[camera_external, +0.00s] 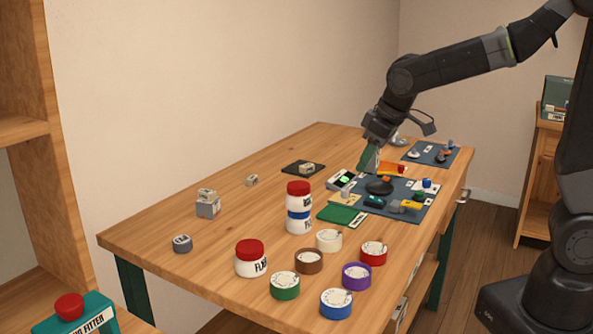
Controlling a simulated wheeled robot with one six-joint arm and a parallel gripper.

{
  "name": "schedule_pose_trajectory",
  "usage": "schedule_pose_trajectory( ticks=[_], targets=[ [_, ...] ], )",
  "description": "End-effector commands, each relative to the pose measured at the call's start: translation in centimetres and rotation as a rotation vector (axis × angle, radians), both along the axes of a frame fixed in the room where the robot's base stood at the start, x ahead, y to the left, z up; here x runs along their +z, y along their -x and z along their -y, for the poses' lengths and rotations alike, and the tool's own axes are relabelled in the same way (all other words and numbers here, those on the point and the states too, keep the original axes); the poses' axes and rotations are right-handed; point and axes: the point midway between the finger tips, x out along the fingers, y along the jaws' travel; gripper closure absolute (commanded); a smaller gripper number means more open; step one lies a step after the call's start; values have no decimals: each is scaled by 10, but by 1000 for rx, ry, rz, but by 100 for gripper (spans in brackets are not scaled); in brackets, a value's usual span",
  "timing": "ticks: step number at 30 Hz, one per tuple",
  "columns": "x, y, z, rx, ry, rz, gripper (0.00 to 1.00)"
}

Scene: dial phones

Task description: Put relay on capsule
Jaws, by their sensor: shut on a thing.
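My gripper (366,166) is low over the far right part of the wooden table (140,232), at the back edge of a dark mat (392,211). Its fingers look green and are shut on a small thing. What it holds is mostly hidden and too small to tell. I cannot tell for sure which objects are the relay and the capsule. Several small dark, orange, yellow and grey parts lie on the mat, among them a black rounded piece (379,187) just in front of my gripper.
Red-lidded jars (251,260) (299,222) and several coloured round dials (336,304) stand in front. A grey block (208,208) with a beige piece on top stands left. A black pad (293,169) holds a beige piece. A second dark mat (433,155) lies behind. The table's left side is mostly free.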

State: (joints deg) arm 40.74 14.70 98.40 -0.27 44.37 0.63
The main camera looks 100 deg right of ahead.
Motion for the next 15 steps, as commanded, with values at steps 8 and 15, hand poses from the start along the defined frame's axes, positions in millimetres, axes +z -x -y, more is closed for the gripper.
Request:
schedule_pose_trajectory(
  ticks=[8, 15],
  targets=[
    [23, -46, 22, 2, -3, -1, 88],
    [37, -111, 47, 0, -5, -4, 88]
  ],
)
